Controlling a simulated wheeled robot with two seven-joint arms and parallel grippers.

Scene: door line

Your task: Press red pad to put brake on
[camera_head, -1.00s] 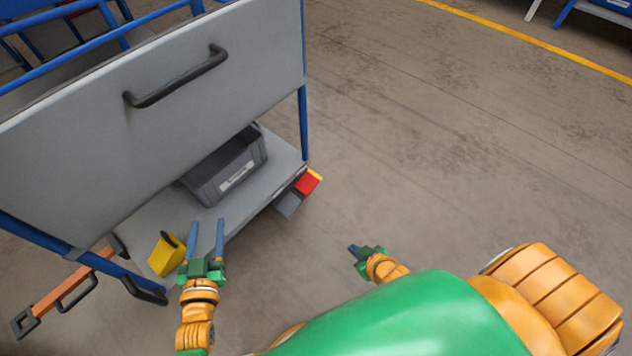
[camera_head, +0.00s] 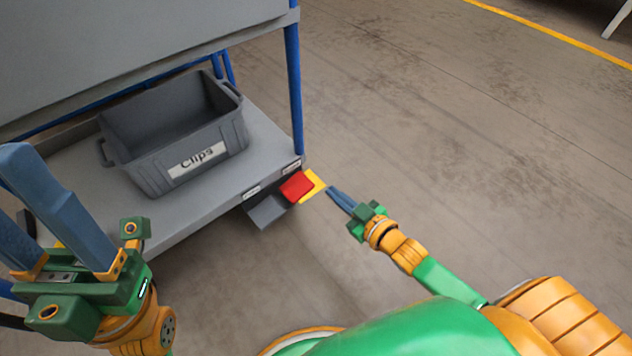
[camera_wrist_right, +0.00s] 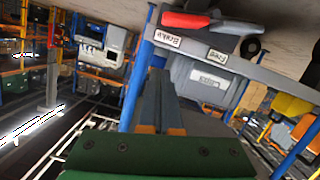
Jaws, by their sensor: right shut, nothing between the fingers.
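The red pad (camera_head: 297,187) sticks out low at the near right corner of the trolley's bottom shelf, with a yellow piece beside it and a grey pad (camera_head: 267,211) to its left. In the right wrist view the red pad (camera_wrist_right: 185,20) is at the top, by a label reading "Brake"; the grey pad (camera_wrist_right: 232,27) is by "Free". My right gripper (camera_head: 334,193) is shut and empty, its tips just right of the red pad and yellow piece, seemingly apart from the red. My left gripper (camera_head: 10,188) is open and empty at the left edge, one fingertip cut off.
A grey bin (camera_head: 180,140) labelled "Clips" stands on the bottom shelf (camera_head: 225,185). A blue post (camera_head: 294,90) rises at the shelf's right corner. A grey panel (camera_head: 120,40) hangs above. The floor to the right is clear up to a yellow line (camera_head: 560,33).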

